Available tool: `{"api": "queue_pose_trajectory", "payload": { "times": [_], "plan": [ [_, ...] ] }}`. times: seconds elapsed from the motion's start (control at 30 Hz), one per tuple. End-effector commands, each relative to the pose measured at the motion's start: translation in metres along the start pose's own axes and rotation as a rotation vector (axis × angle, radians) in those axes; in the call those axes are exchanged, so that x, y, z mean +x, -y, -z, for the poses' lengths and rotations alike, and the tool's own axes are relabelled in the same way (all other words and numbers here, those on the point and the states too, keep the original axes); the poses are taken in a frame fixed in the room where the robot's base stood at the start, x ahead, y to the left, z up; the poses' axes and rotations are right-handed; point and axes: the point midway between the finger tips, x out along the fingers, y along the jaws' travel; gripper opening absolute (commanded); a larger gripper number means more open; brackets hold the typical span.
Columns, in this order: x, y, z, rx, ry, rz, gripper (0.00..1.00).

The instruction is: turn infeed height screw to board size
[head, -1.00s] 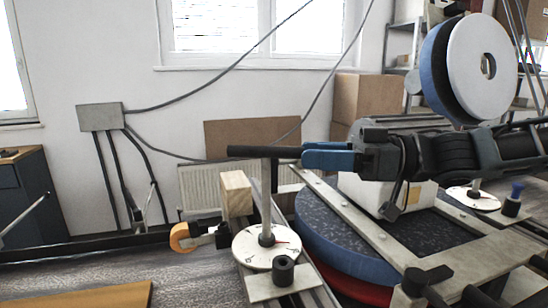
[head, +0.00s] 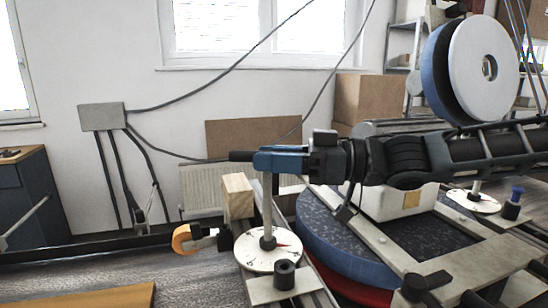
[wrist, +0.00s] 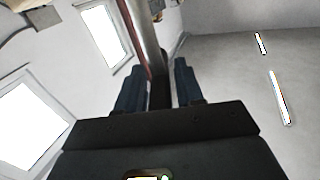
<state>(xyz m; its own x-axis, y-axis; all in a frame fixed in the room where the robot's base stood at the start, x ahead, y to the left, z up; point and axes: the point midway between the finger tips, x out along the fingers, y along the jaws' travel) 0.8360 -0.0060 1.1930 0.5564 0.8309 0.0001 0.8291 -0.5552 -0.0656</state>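The height screw is an upright metal post (head: 266,208) rising from a round white dial (head: 268,252) with a red pointer. A black crossbar handle (head: 240,156) tops it; its left end shows and its right part is hidden behind my blue fingers. My gripper (head: 279,160) points left at the handle, level with it, overlapping the post top. In the wrist view, my fingers (wrist: 160,90) stand apart on either side of the dark handle, with the grey post (wrist: 145,35) running up beyond them. A gap shows at the right finger, so it looks open around the handle.
A wooden block (head: 238,196) stands just left of the post, with an orange roller (head: 184,240) beyond it. A black knob (head: 284,274) sits in front of the dial. A blue-and-red round disc (head: 335,245) lies below my arm. A second dial (head: 472,201) is at right.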

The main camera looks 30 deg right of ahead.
Motion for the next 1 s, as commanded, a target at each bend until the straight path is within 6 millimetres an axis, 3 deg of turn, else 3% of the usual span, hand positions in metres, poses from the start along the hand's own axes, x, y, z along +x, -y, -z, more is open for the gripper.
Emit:
{"api": "queue_pose_trajectory", "payload": {
  "times": [0.37,0.63,1.0],
  "plan": [
    [-0.0002,0.0000,0.0001,0.000,0.000,0.000,0.00],
    [0.0000,0.0007,0.0000,0.001,-0.004,-0.015,0.00],
    [0.0012,0.0032,-0.0012,0.003,-0.018,-0.165,0.00]
  ]
}}
